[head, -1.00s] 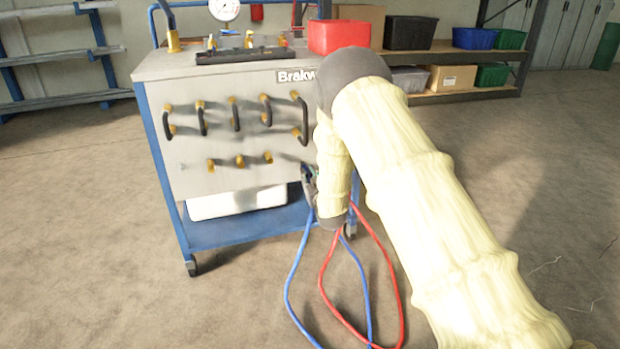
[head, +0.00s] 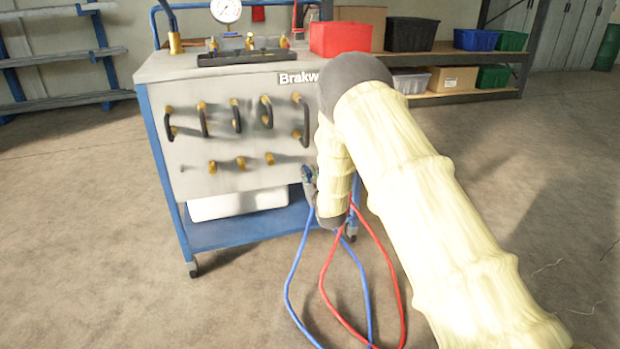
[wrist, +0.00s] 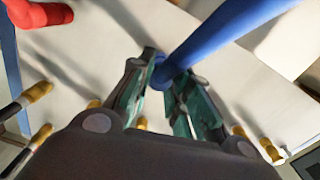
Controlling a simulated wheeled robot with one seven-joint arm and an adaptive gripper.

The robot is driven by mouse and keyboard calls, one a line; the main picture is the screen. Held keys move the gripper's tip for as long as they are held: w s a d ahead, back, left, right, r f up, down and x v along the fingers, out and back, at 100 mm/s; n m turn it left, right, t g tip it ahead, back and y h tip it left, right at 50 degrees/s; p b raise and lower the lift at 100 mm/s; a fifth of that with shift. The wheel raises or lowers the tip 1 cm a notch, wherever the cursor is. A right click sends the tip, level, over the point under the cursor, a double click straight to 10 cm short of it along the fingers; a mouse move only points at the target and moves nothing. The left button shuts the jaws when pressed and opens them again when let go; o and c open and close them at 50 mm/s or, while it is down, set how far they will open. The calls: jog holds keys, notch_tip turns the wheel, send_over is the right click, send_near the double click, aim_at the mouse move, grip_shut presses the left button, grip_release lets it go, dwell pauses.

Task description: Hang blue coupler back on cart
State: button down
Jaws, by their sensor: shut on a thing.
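The cart (head: 225,181) has a grey panel, a blue frame and rows of brass fittings, some with black hoses. My gripper (head: 309,181) is low in front of the panel's right edge, partly hidden by my arm. In the wrist view my gripper (wrist: 161,92) is shut on the blue coupler (wrist: 164,74), at the end of a thick blue hose (wrist: 215,38). The fingers cover part of the coupler. In the head view the blue hose (head: 291,275) hangs in a loop below. I cannot tell whether the coupler touches the cart.
A red hose (head: 398,290) loops beside the blue one, and a red coupler (wrist: 40,12) shows at the wrist view's upper left. A red bin (head: 340,39) appears beside the cart top. A shelf (head: 450,88) with bins stands behind. The floor left of the cart is clear.

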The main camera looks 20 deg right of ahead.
jog(key=shift+w, duration=0.5)
dwell(0.4)
jog(key=c, duration=0.9)
grip_release()
jog(key=shift+o, duration=0.2)
jog(key=shift+s, duration=0.1)
jog(key=s+p, duration=0.3)
jog(key=s, duration=0.4)
jog(key=shift+p, duration=0.3)
